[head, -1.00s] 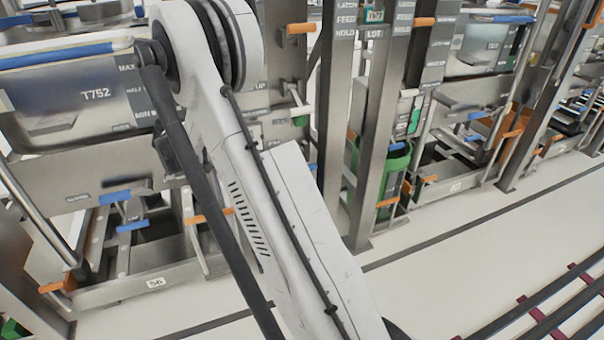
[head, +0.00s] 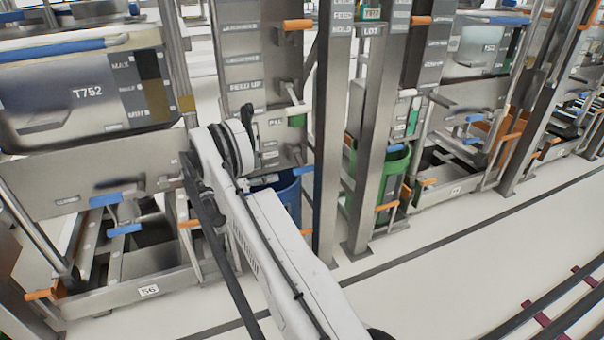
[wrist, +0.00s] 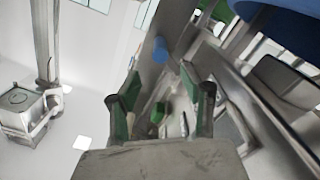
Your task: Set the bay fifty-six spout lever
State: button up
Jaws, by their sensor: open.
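The bay marked 56 (head: 148,290) is at the left in the head view. Its panel carries several label plates and a grey lever with a green end (head: 297,120). I cannot read which handle is the spout lever. In the wrist view my gripper (wrist: 162,100) is open, its two green-padded fingers apart. A small green piece (wrist: 157,112) shows between and beyond the fingers, with no visible contact. A blue knob or rod end (wrist: 160,50) is above it. My gripper is hidden in the head view.
A clear bin marked T752 (head: 85,92) sits at upper left, above blue handles (head: 124,229) and an orange handle (head: 190,223). A blue bin (head: 283,190) stands behind my arm. Steel posts (head: 378,150) rise to the right, near a green bin (head: 397,165). The front floor is open.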

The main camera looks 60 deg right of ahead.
aim_at(302, 170)
jog(key=b+x, duration=0.3)
jog(key=x, duration=0.9)
jog(key=shift+s+d, duration=0.2)
jog(key=shift+d, duration=0.1)
jog(key=shift+c, duration=0.2)
grip_shut()
